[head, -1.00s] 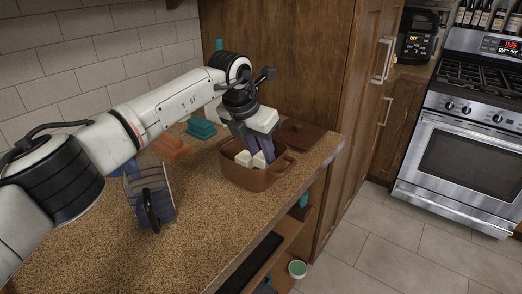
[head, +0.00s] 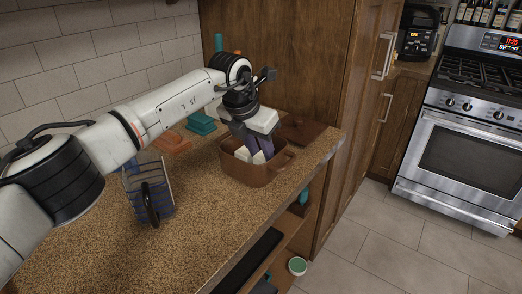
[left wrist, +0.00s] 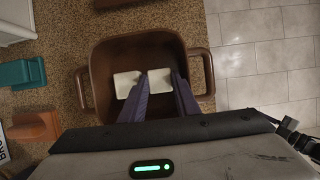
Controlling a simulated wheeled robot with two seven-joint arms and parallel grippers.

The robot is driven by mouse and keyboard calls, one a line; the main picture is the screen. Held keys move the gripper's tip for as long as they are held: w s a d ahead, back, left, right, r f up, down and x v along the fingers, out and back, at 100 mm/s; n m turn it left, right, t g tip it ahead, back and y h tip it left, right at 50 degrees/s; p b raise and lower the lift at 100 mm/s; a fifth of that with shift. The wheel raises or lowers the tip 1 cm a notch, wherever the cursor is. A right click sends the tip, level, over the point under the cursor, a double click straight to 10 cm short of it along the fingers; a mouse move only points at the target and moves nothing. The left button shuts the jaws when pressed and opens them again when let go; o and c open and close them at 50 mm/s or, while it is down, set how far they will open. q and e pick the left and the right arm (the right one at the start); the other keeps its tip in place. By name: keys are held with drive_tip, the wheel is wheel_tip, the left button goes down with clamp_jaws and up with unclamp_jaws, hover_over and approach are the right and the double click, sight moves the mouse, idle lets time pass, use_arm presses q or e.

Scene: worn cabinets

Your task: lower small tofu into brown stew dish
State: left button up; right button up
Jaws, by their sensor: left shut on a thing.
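The brown stew dish (head: 256,175) stands on the counter with its lid off, and in the left wrist view (left wrist: 95,70) its open top and two side handles show. My left gripper (head: 258,150) points down into the dish, its purple-grey fingers inside the rim. In the left wrist view the fingers (left wrist: 160,82) are closed around a small white tofu block (left wrist: 159,80). The fingers partly cover the tofu, so contact with the dish floor cannot be told. My right gripper is not seen.
A brown lid (head: 298,130) lies behind the dish. A teal container (head: 201,124) and an orange one (head: 172,143) stand to its left. A blue wire rack (head: 150,190) stands nearer me. The counter's front edge runs close to the dish.

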use_arm(q)
drive_tip(key=shift+f+b, duration=0.4)
drive_tip(key=shift+f, duration=0.35)
idle(0.4)
drive_tip(key=o, duration=1.1)
